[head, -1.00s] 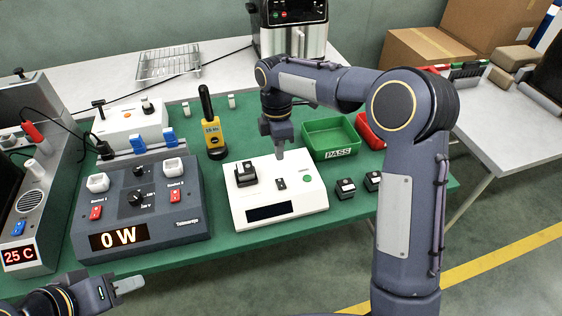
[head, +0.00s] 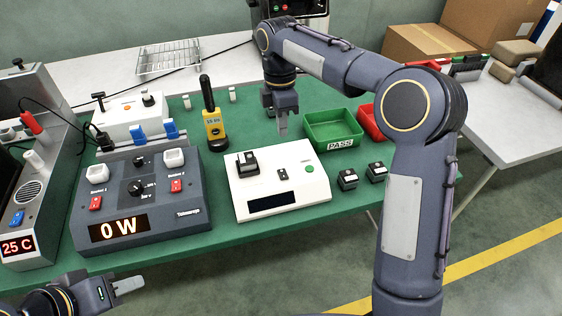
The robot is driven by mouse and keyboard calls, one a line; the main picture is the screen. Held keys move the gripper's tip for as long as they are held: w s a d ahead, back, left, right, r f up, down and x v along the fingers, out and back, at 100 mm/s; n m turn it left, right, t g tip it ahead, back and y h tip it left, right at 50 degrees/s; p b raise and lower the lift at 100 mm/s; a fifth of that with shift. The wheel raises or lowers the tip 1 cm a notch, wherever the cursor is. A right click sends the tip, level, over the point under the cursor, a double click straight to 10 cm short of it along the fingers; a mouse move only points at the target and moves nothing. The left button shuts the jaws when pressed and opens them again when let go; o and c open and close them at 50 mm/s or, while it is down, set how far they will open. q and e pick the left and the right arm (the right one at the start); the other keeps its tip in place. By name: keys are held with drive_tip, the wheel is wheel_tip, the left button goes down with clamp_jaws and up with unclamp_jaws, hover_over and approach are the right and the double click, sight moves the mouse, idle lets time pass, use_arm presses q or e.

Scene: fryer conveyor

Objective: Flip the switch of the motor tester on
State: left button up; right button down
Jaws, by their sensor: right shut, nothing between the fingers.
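The motor tester is most likely the white box (head: 309,183) in the middle of the green table. It has a dark blank display, a green button, and a black block (head: 246,164) seated at its left. A small dark switch (head: 282,174) is on its top; its position is too small to tell. My right gripper (head: 283,130) is shut and empty, pointing down above the tester's back edge, apart from the switch.
Left of the tester is a dark console (head: 148,235) reading 0 W. A yellow handheld device (head: 214,130) stands behind. A green PASS bin (head: 333,143), a red bin (head: 368,118) and black blocks (head: 347,179) are at the right.

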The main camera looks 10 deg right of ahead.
use_arm(q)
drive_tip(key=shift+a+f, duration=0.1)
drive_tip(key=shift+f, duration=0.1)
use_arm(e)
approach(284, 177)
drive_tip(key=f, duration=0.6)
drive_tip(key=shift+s+f, duration=0.35)
drive_tip(key=shift+f, duration=0.05)
use_arm(q)
drive_tip(key=shift+s, duration=0.1)
drive_tip(key=shift+f, duration=0.1)
use_arm(e)
drive_tip(key=shift+s+f, duration=0.15)
drive_tip(key=shift+f, duration=0.1)
